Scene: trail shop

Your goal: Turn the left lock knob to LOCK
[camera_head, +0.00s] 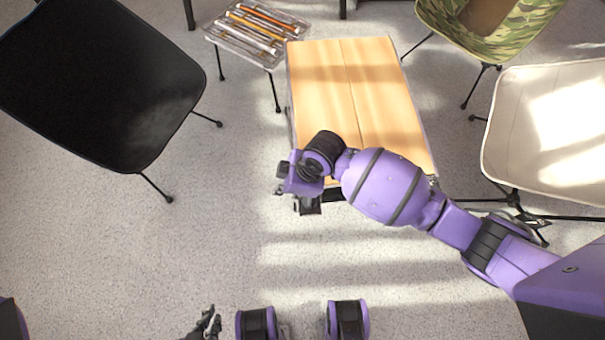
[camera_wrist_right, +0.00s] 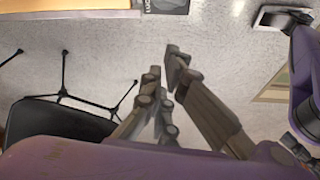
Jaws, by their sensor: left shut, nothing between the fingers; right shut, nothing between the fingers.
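A folding table (camera_head: 345,70) with a light wood top stands at the middle back in the head view. No lock knob can be made out in the head view; my right arm covers part of the table's near edge. In the right wrist view, a dark label panel (camera_wrist_right: 166,5) with partly cut-off white lettering shows at the top edge. My right gripper (camera_head: 308,206) is shut and empty by the table's near left corner; its fingers show in the right wrist view (camera_wrist_right: 163,65), apart from the panel. My left gripper (camera_head: 208,322) is shut and empty low in the head view, far from the table.
A black chair (camera_head: 95,80) stands at the left, a white chair (camera_head: 550,130) at the right and a camouflage chair (camera_head: 500,35) behind. A tray (camera_head: 215,35) of several long items stands left of the table. The grey floor in front is clear.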

